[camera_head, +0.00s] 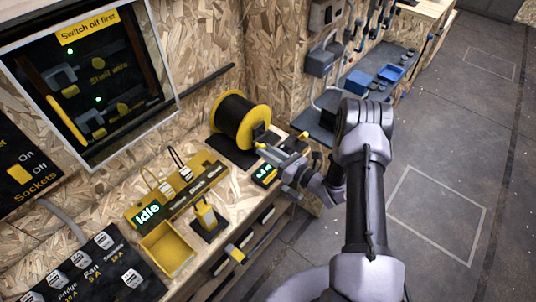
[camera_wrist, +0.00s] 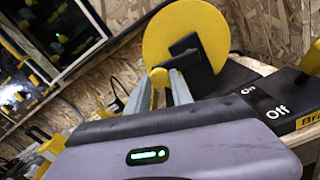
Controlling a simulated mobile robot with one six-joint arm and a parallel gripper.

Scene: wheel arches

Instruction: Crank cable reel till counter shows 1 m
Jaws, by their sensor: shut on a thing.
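The cable reel (camera_head: 240,120) has yellow flanges and a dark winding, and stands on a black base on the wooden bench. In the wrist view its round yellow flange (camera_wrist: 188,45) faces me, with a black bracket in front. My gripper (camera_head: 278,160) is at the reel's near side. In the wrist view, my gripper (camera_wrist: 160,92) has its two grey fingers on either side of a yellow crank handle (camera_wrist: 158,78) and is shut on it. The counter (camera_head: 265,174), a small box with green digits, sits just below the gripper; its digits are too small to read surely.
In the wrist view, a black switch box (camera_wrist: 285,108) marked "Off" is at right. Open floor (camera_head: 440,210) lies right of my arm.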

